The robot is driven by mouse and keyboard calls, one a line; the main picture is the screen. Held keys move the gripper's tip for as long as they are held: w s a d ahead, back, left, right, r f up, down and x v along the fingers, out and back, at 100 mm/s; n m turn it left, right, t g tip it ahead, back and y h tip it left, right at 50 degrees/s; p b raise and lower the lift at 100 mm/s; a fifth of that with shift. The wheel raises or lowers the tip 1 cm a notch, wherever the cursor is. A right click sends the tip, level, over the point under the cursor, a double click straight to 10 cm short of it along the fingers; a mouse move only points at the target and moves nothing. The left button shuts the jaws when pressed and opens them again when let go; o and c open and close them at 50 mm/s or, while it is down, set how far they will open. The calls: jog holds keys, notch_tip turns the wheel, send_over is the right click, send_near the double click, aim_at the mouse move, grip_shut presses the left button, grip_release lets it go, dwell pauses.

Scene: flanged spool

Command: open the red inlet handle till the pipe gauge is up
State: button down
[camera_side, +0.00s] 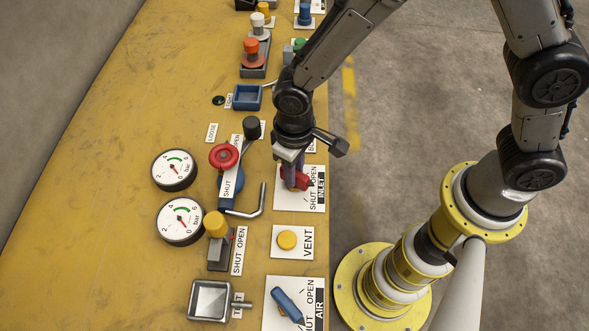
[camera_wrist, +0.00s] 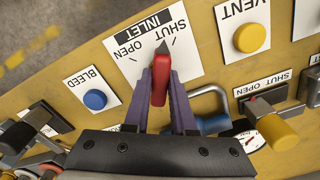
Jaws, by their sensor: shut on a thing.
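The red inlet handle (camera_side: 298,181) sits on its white INLET plate (camera_side: 314,200), partly hidden by my fingers. The wrist view shows the handle (camera_wrist: 160,72) upright between my two purple fingers, its far end towards the word SHUT. My gripper (camera_side: 290,170) is shut on the handle; it also shows in the wrist view (camera_wrist: 160,92). Two round gauges, an upper one (camera_side: 174,169) and a lower one (camera_side: 180,221), stand at the left in the side view. Their needles are too small to read surely, and I cannot tell which is the pipe gauge.
A yellow VENT button (camera_side: 287,240) and a blue AIR handle (camera_side: 287,304) lie nearer the front. A red knob (camera_side: 224,156), a bent grey lever (camera_side: 255,205) and a yellow-knobbed lever (camera_side: 216,225) stand left of my gripper. A blue BLEED button (camera_wrist: 95,99) is close by.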

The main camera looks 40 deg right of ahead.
jog(key=n, duration=1.1)
jog(key=shift+n, duration=1.8)
jog(key=c, duration=0.7)
grip_release()
jog(key=shift+c, duration=0.2)
jog(key=shift+r, duration=0.1)
notch_tip(320, 180, up, 14)
